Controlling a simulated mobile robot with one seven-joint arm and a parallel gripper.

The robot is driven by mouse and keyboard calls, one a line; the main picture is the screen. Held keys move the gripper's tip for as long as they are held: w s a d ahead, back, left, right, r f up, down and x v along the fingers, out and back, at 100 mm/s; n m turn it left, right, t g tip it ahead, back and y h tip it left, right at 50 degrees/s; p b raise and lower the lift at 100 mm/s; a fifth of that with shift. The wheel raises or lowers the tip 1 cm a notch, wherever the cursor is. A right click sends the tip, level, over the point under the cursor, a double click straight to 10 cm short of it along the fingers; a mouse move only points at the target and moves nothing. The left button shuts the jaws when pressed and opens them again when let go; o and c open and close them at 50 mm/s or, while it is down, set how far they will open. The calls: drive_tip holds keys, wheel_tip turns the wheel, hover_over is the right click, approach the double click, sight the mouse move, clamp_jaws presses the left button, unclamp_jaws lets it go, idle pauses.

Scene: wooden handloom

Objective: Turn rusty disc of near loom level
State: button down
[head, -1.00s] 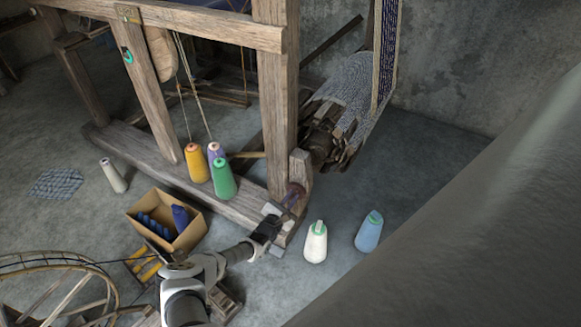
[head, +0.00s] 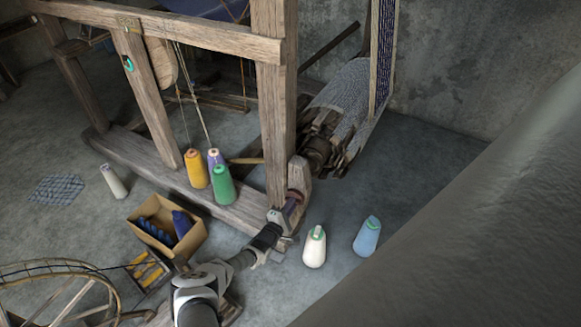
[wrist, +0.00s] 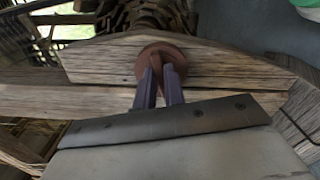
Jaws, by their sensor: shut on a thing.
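The near loom (head: 277,130) is a weathered wooden frame. The rusty disc (wrist: 150,55) is a round red-brown piece on the wooden beam end in the wrist view, with a raised grip in its middle. In the head view the disc (head: 296,195) shows small at the foot of the loom's post. My gripper (wrist: 160,78) is shut on the disc's raised grip, its two purple-grey fingers on either side. The grip stands close to upright, slightly tilted, in the wrist view. The fingers hide part of the disc's lower side.
A white cone (head: 314,247) and a blue cone (head: 367,236) stand on the floor right of my gripper. Yellow (head: 196,168) and green (head: 223,185) cones stand on the loom's base beam. A cardboard box (head: 150,238) of yarn and a spinning wheel (head: 60,290) are at left.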

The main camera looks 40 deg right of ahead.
drive_tip(key=shift+m+p, duration=0.35)
drive_tip(key=shift+m, duration=1.15)
drive_tip(key=shift+f, duration=0.1)
drive_tip(key=c, duration=1.5)
unclamp_jaws()
drive_tip(key=p+v, duration=0.4)
drive_tip(key=v, duration=0.9)
drive_tip(key=shift+s+a, duration=0.25)
drive_tip(key=shift+a, duration=0.1)
drive_tip(key=shift+w, duration=0.1)
